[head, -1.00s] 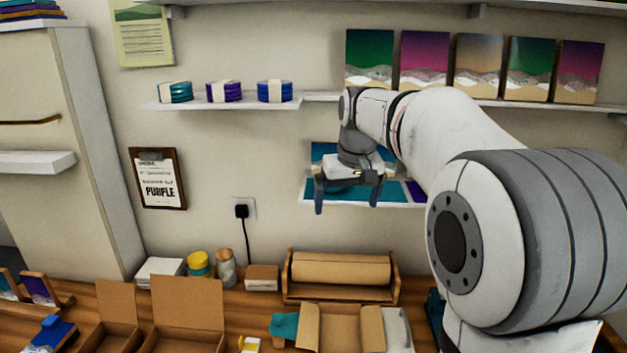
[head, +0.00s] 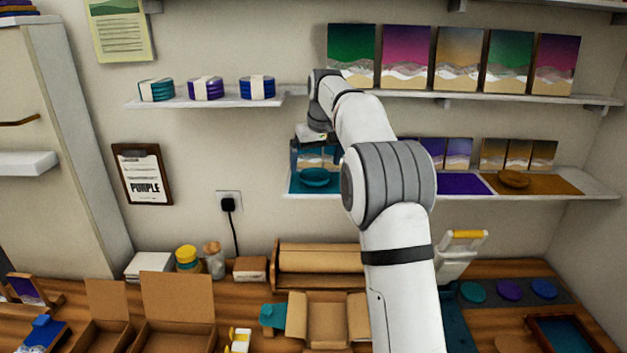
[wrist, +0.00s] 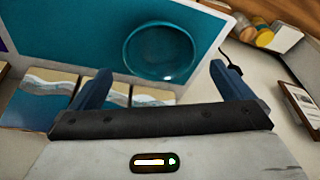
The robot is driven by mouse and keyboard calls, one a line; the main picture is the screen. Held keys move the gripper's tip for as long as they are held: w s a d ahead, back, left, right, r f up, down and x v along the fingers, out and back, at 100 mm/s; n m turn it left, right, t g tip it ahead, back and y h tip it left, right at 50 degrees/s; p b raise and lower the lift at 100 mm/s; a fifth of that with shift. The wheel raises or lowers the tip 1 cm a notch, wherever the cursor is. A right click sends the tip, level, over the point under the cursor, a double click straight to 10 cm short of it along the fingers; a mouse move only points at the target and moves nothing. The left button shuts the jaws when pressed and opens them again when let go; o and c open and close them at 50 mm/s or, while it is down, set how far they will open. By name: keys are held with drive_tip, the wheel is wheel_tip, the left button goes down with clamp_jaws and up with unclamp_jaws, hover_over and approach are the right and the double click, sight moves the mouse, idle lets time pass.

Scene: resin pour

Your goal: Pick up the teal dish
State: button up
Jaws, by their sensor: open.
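The teal dish (head: 314,177) is a round, shallow bowl on the teal mat (head: 298,187) at the left end of the lower wall shelf. In the wrist view the dish (wrist: 162,50) lies just beyond my fingertips, roughly centred between them, on the teal mat (wrist: 95,40). My gripper (wrist: 163,72) is open, with blue fingers spread and nothing between them. In the head view my wrist is over the shelf by the dish, and the fingers are hard to make out.
Small layered-picture panels (head: 460,153) stand along the back of the lower shelf. A brown dish (head: 514,179) sits on a brown mat to the right, past a purple mat (head: 463,185). The upper shelf (head: 240,100) is above. A cluttered workbench (head: 480,270) lies below.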

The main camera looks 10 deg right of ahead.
sight(315, 174)
drive_tip(key=x, duration=0.3)
drive_tip(key=shift+s+d+f+p, duration=0.15)
drive_tip(key=shift+s+f+p, duration=0.1)
drive_tip(key=shift+f+p, duration=0.05)
drive_tip(key=shift+w+f, duration=0.15)
drive_tip(key=shift+f, duration=0.15)
drive_tip(key=shift+c, duration=0.2)
drive_tip(key=c, duration=0.9)
drive_tip(key=shift+c, duration=0.4)
drive_tip(key=shift+r, duration=0.15)
